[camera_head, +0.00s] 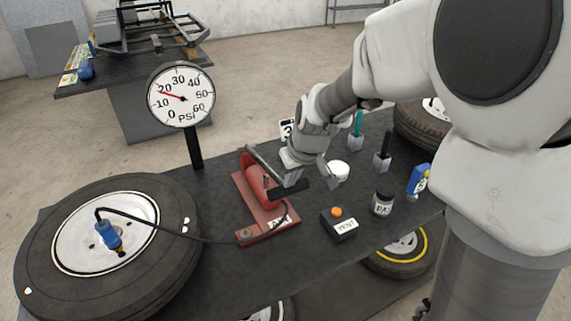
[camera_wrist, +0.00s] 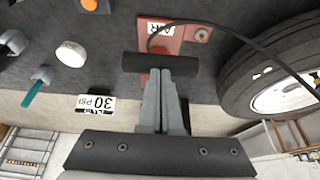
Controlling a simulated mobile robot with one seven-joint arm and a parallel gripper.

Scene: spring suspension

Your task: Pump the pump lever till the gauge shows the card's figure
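The handle also shows in the wrist view (camera_wrist: 160,62). My gripper (camera_wrist: 166,75) has its fingers together, tips at the handle's edge; whether they touch it is unclear. The gauge (camera_head: 181,96) has a red needle between 10 and 20, closer to 20. The card (camera_wrist: 96,103) reads 30 PSI and appears upside down in the wrist view; in the head view it is mostly hidden by my arm.
A black vent box (camera_head: 338,224) with an orange button stands right of the pump. A hose runs from the pump to a tyre (camera_head: 170,275) on the left.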

